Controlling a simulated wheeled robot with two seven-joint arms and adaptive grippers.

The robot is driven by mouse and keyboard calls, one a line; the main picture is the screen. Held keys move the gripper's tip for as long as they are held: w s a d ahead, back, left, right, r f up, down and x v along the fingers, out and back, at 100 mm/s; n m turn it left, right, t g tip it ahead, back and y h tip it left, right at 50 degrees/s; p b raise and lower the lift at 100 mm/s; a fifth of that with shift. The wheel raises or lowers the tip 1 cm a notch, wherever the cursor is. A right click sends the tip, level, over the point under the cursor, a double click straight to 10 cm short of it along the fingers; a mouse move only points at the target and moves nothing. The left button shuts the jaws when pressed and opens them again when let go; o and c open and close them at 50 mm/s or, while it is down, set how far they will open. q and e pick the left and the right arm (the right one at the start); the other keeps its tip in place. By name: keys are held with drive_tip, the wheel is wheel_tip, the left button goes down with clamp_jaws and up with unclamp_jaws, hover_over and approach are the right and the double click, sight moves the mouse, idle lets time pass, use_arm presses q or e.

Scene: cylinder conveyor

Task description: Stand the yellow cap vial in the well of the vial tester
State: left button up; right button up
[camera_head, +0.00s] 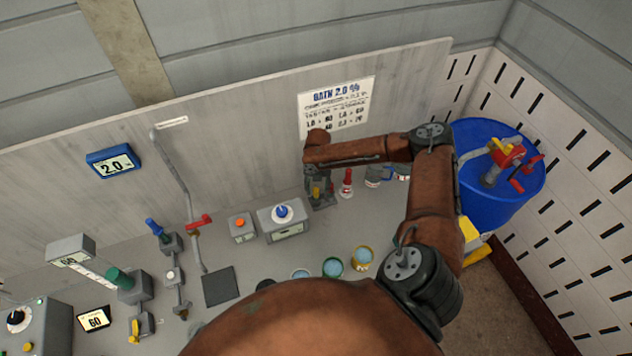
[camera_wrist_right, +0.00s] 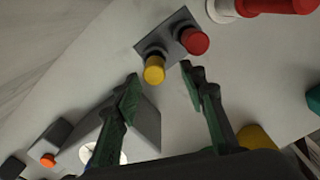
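The yellow cap vial (camera_wrist_right: 154,71) stands in a dark grey rack (camera_wrist_right: 149,44) beside a red cap vial (camera_wrist_right: 194,41). Its cap also shows in the head view (camera_head: 316,191), partly hidden by my gripper. My right gripper (camera_wrist_right: 160,75) is open, its green-padded fingers on either side of the yellow cap, with gaps showing; I cannot tell the depth. In the head view it points down at the rack (camera_head: 318,188). My left gripper is out of view.
An orange-button box (camera_head: 242,228) stands left of the knob box. A red bottle (camera_head: 346,183) and several jars stand right of the rack. Open cups (camera_head: 333,267) line the front. A dark square plate (camera_head: 220,286) lies front left. A back panel (camera_head: 240,120) rises behind.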

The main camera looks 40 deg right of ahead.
sight(316, 194)
drive_tip(key=f, duration=0.1)
drive_tip(key=w+f, duration=0.1)
drive_tip(key=f, duration=0.1)
drive_tip(key=shift+a, duration=0.15)
drive_tip(key=shift+s+f, duration=0.1)
drive_tip(key=shift+f, duration=0.55)
drive_tip(key=shift+s, duration=0.15)
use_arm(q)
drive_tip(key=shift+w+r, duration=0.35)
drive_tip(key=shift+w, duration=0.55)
use_arm(e)
drive_tip(key=shift+f, duration=0.1)
drive_tip(key=c, duration=0.7)
clamp_jaws()
drive_tip(key=shift+o, duration=0.4)
unclamp_jaws()
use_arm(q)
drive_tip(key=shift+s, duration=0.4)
use_arm(e)
clamp_jaws()
